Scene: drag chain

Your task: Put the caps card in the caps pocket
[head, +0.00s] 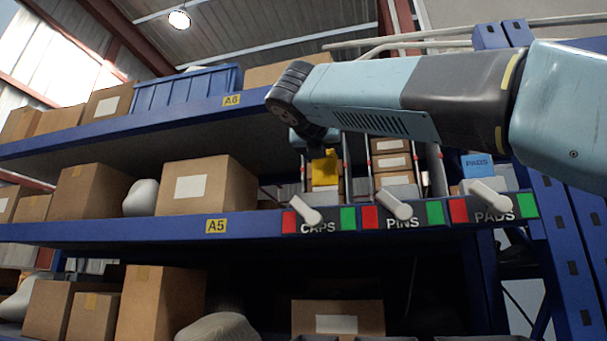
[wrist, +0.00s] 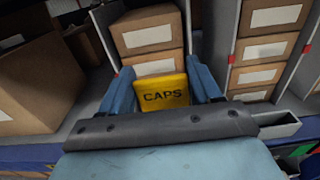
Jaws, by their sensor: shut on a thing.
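The caps card is yellow with the word CAPS on it (wrist: 164,93). It also shows in the head view (head: 324,169), in front of the caps bay. My gripper (wrist: 163,82) is shut on the card, with one blue finger on each side of it. In the head view my gripper (head: 321,147) hangs below the end of my arm, above the CAPS label (head: 318,228). I cannot make out a separate caps pocket; the card and my gripper may hide it. Brown boxes are stacked behind the card.
A pins bay with stacked boxes (head: 392,163) stands to the right, then a blue PADS card (head: 477,166). Grey levers (head: 305,209) stick out from the shelf front. Large cardboard boxes (head: 207,186) fill the shelf to the left. Thin dividers flank the bays.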

